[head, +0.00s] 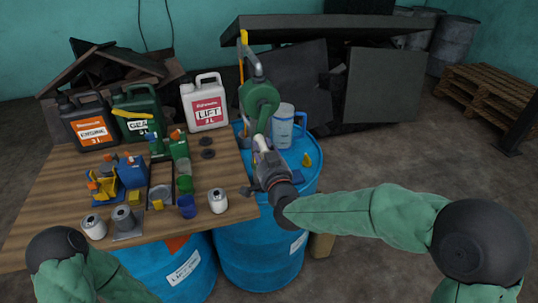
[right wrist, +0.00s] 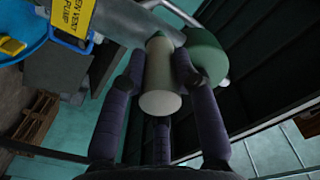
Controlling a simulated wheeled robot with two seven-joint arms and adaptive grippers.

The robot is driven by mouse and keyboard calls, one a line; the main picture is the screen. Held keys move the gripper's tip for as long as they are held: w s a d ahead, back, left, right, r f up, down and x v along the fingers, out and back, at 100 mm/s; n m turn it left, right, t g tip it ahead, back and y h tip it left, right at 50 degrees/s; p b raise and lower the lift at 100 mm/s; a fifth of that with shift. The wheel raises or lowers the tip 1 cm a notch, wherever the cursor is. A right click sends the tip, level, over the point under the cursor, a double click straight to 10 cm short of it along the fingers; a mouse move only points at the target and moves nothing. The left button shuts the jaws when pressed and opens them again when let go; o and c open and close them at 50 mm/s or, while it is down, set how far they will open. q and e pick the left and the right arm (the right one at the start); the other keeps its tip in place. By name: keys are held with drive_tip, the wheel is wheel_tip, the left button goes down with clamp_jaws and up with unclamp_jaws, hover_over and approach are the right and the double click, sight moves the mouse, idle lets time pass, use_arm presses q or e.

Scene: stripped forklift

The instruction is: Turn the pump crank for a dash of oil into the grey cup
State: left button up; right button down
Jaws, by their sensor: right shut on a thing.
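The green rotary pump (head: 260,102) stands on the blue drum (head: 262,255) behind the table's right edge; its green body also shows in the right wrist view (right wrist: 207,58). My right gripper (head: 265,160) is at the pump's crank. In the right wrist view its fingers close around the pale crank handle (right wrist: 159,78), one finger on each side. A grey cup (head: 123,218) stands on a grey square plate at the table's front left. It is well apart from the pump. My left arm shows at the lower left, but its gripper is out of view.
The wooden table (head: 60,205) holds black, green and white jugs, a blue cup (head: 187,206) and several small parts. A yellow tag (right wrist: 77,18) hangs near the handle.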

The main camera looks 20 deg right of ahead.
drive_tip(key=shift+a, duration=0.3)
drive_tip(key=c, duration=0.9)
unclamp_jaws()
drive_tip(key=s, duration=1.2)
drive_tip(key=shift+d, duration=0.2)
